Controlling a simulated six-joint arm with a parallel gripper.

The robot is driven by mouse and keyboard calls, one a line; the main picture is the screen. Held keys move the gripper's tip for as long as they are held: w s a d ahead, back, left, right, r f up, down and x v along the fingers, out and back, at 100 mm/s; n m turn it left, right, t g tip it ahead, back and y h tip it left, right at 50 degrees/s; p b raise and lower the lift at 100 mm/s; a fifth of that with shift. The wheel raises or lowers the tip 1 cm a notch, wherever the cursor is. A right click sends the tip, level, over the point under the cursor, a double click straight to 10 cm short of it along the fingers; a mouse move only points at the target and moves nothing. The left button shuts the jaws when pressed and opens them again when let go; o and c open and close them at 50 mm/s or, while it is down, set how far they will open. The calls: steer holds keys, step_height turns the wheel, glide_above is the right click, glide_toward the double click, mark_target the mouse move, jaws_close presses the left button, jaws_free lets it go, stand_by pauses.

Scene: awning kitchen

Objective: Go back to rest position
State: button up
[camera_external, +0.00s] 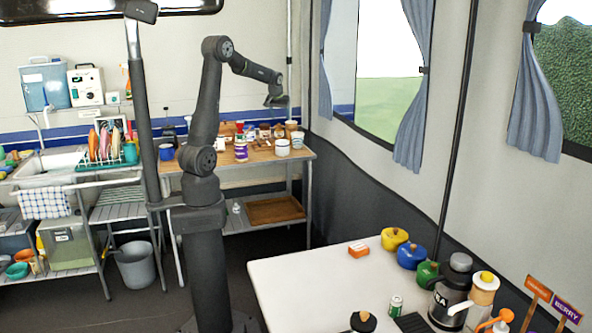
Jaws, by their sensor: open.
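My gripper (277,101) is at the end of my raised arm, above the right part of the wooden-topped back table. It looks small and dark here, with its jaws open and nothing visible between them. It is apart from the things on the table below it. My arm rises from its base, bends at a high elbow and reaches to the right with the gripper hanging down.
The back table (262,156) holds several jars, cups and a white pot (283,147). A dark pole (140,110) stands left of my arm.

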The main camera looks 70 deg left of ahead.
steer(key=w+d+f+m+h, duration=0.1)
steer(key=w+d, duration=0.5)
steer(key=d, duration=0.8)
steer(key=w+d+f+m+t+h, duration=0.1)
steer(key=w+d+f+m, duration=0.2)
steer(key=d, duration=1.1)
steer(key=w+d+f+m+h, duration=0.1)
steer(key=w+d+m, duration=0.4)
steer(key=w+d, duration=0.5)
steer(key=d+f, duration=0.1)
steer(key=d, duration=0.4)
steer(key=shift+f+t, duration=0.2)
steer(key=shift+t, duration=0.2)
